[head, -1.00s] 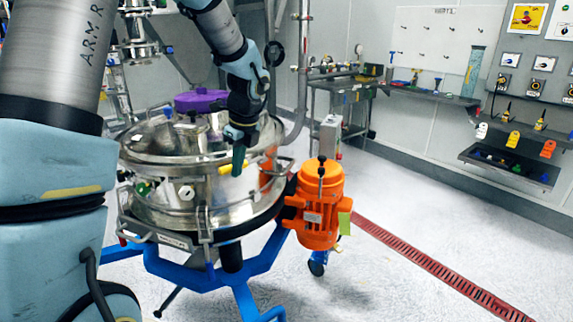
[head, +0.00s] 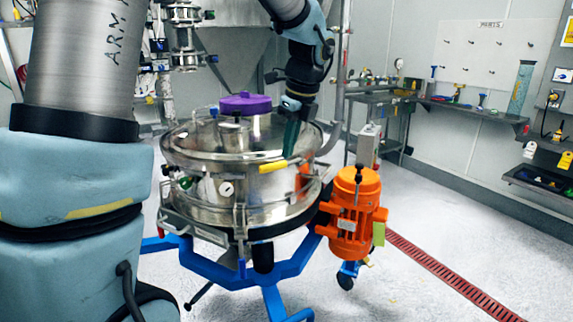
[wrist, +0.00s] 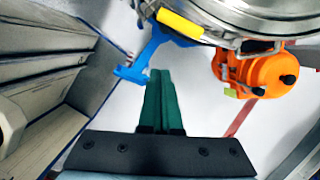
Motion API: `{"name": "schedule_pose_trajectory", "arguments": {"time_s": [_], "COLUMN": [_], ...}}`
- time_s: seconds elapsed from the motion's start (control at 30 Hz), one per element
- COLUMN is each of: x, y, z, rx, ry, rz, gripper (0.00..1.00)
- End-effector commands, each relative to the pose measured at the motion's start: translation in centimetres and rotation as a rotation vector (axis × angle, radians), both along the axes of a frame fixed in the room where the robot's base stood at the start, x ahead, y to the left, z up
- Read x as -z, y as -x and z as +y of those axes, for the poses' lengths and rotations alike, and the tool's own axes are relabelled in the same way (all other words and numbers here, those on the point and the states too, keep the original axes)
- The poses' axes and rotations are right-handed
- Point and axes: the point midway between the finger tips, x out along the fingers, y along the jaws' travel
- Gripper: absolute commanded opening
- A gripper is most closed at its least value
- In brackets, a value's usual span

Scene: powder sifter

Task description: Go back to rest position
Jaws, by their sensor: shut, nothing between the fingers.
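My gripper (head: 291,138) points down in front of the right side of the steel sifter (head: 205,196) in the head view. Its green fingers lie together, with nothing between them. In the wrist view the two green fingers (wrist: 160,100) sit side by side over the white floor, apart from the sifter (wrist: 265,18) at the upper right. Part of the sifter's lid is hidden behind my arm in the head view.
An orange motor (head: 352,212) is fixed at the sifter's right, above a blue wheeled frame (head: 215,268). A purple cap (head: 245,103) tops the sifter. A side table (head: 385,97) stands behind. The floor at the right is open, crossed by a red drain grate (head: 440,268).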

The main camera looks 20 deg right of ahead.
Motion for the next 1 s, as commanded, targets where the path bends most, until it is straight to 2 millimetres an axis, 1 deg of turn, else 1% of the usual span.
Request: {"name": "schedule_pose_trajectory", "arguments": {"time_s": [0.13,0.43,0.5,0.57,0.67,0.77,0.8,0.87,0.9,0.97,1.0], "x": [-0.6,-0.7,-0.4,0.0,1.4,3.4,4.2,5.4,6.2,7.2,7.8], "y": [0.1,0.2,0.2,0.2,0.3,1.0,1.5,2.3,2.9,4.0,4.8], "z": [0.0,0.0,0.5,1.5,4.6,8.9,10.6,13.1,14.8,17.1,18.5], "rx": [-0.001,-0.004,-0.037,-0.110,-0.345,-0.697,-0.852,-1.090,-1.249,-1.484,-1.635], "ry": [0.002,0.001,0.008,0.027,0.084,0.166,0.200,0.251,0.282,0.328,0.356], "rz": [0.000,0.000,0.001,-0.001,-0.006,-0.017,-0.022,-0.031,-0.039,-0.050,-0.059], "gripper": [0.00,0.00,0.00,0.00,0.00,0.00,0.00,0.00,0.00,0.00,0.00]}}
